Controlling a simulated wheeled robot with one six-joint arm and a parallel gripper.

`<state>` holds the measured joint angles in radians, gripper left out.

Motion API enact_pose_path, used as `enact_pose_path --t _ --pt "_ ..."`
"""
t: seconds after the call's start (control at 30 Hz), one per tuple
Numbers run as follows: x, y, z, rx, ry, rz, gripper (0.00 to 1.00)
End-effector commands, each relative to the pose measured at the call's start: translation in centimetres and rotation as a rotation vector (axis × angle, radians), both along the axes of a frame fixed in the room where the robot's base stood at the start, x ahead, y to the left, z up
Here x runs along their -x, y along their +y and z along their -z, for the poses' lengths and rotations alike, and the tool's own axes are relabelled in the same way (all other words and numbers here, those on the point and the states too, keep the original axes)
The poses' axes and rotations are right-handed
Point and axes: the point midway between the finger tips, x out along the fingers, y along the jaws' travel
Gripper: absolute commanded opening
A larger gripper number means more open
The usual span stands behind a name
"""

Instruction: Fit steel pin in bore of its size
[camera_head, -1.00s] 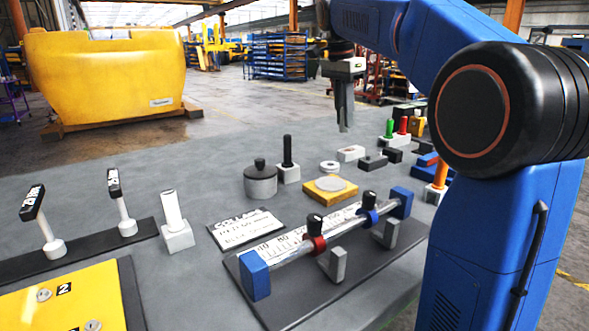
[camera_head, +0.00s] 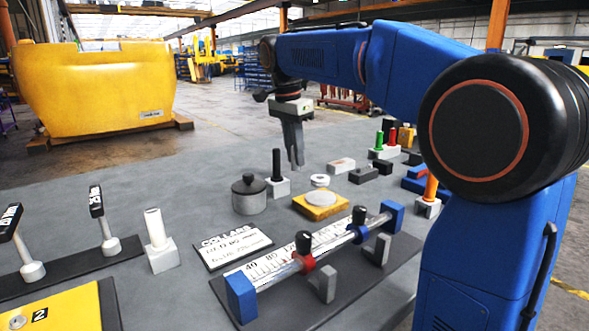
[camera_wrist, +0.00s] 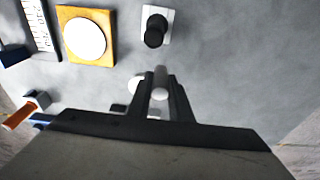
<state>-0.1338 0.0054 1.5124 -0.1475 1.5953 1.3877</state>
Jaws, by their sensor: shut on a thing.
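My gripper (camera_head: 297,160) points down above the grey table, to the right of a black peg in a white block in the head view. In the wrist view its jaws (camera_wrist: 160,95) are shut on a short grey cylinder, the steel pin (camera_wrist: 160,78), with a pale round end. The head view does not show the pin clearly. A pale ring (camera_head: 320,180) lies below right of the jaws; in the wrist view the fingers partly hide it. A white block (camera_head: 341,165) and a dark block (camera_head: 363,174) stand farther right; I cannot tell their bores.
The black peg (camera_head: 276,164) stands upright close to the gripper. A yellow block with a pale disc (camera_head: 309,210), a lidded grey pot (camera_head: 249,204) and a collar gauge with a rail (camera_head: 241,298) are nearer. Green, red and orange pegs stand right.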

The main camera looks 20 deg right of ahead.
Motion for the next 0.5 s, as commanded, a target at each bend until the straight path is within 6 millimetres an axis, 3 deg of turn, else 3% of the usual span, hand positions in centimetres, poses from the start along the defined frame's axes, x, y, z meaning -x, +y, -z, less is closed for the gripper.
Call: enact_pose_path --t 0.33,0.5 --pt "0.1 0.0 3.8 0.001 0.002 -0.001 0.00" --pt "0.0 0.0 4.1 0.000 0.000 0.000 0.00"
